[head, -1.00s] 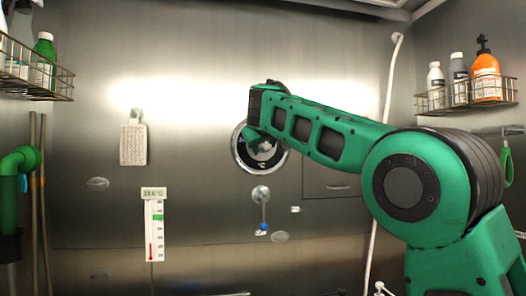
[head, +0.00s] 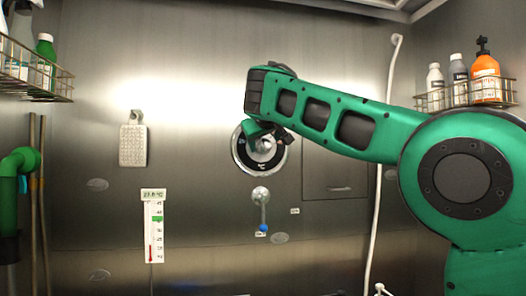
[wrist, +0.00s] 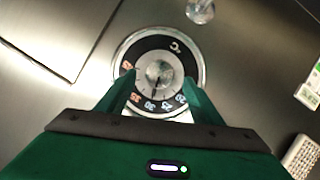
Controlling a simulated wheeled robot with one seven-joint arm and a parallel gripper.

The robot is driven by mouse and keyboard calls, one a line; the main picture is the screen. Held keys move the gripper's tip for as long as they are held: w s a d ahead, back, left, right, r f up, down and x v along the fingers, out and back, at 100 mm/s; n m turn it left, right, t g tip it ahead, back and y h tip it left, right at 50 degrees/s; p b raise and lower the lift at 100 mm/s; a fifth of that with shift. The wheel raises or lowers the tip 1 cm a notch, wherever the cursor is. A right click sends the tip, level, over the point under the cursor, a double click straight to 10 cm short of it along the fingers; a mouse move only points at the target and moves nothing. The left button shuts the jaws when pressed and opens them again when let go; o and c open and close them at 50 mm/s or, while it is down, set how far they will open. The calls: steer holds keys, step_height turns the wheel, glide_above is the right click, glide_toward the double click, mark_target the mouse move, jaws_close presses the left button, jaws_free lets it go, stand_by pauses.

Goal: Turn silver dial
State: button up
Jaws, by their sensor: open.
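The silver dial is a round silver knob (head: 265,145) at the centre of a black, numbered ring with a silver rim (head: 263,167), mounted on the steel wall. In the wrist view the knob (wrist: 160,74) lies between my two green fingers, with a dark pointer line toward the numbers and a °C mark on the ring. My gripper (wrist: 161,92) is open, one finger on each side of the knob. The fingers overlap part of the ring, and I cannot tell whether they touch the knob. In the head view my gripper (head: 268,131) covers the dial's upper part.
Below the dial is a small lever valve with a blue tip (head: 262,228). A thermometer panel (head: 153,228) and a pale perforated block (head: 133,146) are to the left. A white hose (head: 379,190) hangs at right. Wire racks (head: 465,97) with bottles flank the upper sides.

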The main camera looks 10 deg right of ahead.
steer(key=v, duration=0.5)
steer(key=shift+w, duration=0.1)
stand_by(0.3)
steer(key=s+d+f+m+g+h, duration=0.1)
steer(key=s+d+f+m+g, duration=0.3)
steer(key=d+f, duration=0.6)
steer(key=s+d+f+n+g, duration=0.15)
steer(key=s+d+f, duration=0.35)
steer(key=d+f, duration=0.55)
steer(key=s+d+f+m+g, duration=0.2)
steer(key=s+d+f, duration=0.1)
steer(key=s+f, duration=0.4)
steer(key=s+d+f+m+g, duration=0.1)
steer(key=s+d+f+g, duration=0.15)
steer(key=s+f, duration=0.55)
steer(key=s+a+f+m+g+y, duration=0.1)
steer(key=s+f+m+g, duration=0.1)
steer(key=s+f, duration=0.6)
steer(key=s+a+f+m+g+y, duration=0.1)
steer(key=s+f+m+g+y, duration=0.1)
steer(key=s+f, duration=0.6)
steer(key=s, duration=0.6)
steer(key=shift+s+f+y, duration=0.2)
steer(key=shift+s+y, duration=0.1)
steer(key=shift+s, duration=0.1)
